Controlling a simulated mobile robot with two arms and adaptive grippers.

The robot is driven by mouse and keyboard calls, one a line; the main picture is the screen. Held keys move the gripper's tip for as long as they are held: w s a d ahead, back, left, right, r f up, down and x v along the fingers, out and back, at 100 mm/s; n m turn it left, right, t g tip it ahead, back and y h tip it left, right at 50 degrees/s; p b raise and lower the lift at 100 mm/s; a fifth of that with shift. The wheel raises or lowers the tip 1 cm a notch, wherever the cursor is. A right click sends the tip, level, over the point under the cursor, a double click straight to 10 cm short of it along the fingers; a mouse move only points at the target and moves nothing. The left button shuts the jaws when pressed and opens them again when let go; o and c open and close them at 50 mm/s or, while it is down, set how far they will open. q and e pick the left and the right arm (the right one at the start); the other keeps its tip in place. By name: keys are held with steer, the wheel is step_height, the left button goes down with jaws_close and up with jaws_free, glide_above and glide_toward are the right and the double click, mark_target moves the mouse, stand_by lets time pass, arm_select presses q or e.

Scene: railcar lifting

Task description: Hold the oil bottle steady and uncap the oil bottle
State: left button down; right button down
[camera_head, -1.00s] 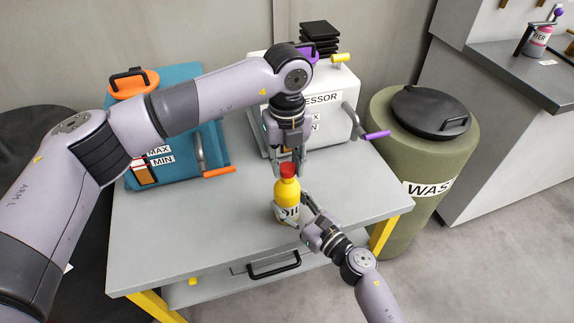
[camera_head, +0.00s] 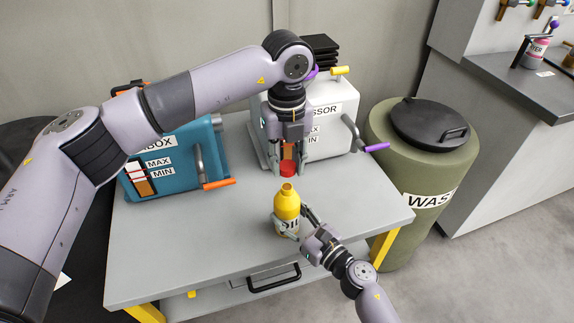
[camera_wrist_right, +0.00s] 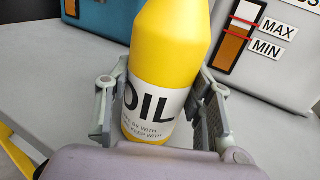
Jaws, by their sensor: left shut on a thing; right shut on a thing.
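The yellow oil bottle (camera_head: 286,207) stands upright on the grey table, its neck open at the top. My right gripper (camera_head: 291,226) is shut around the bottle's lower body. In the right wrist view the bottle (camera_wrist_right: 172,50), with its white OIL label, sits between the two fingers of this gripper (camera_wrist_right: 160,110). The red cap (camera_head: 287,169) is off the bottle, a little above the neck and apart from it. My left gripper (camera_head: 288,165) points down and is shut on the cap.
A teal box (camera_head: 172,165) with a MAX/MIN gauge and a white compressor (camera_head: 338,120) stand at the back of the table (camera_head: 190,245). A green waste bin (camera_head: 440,170) with a black lid stands right of the table. The table's front left is clear.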

steer(key=c, duration=0.7)
jaws_free()
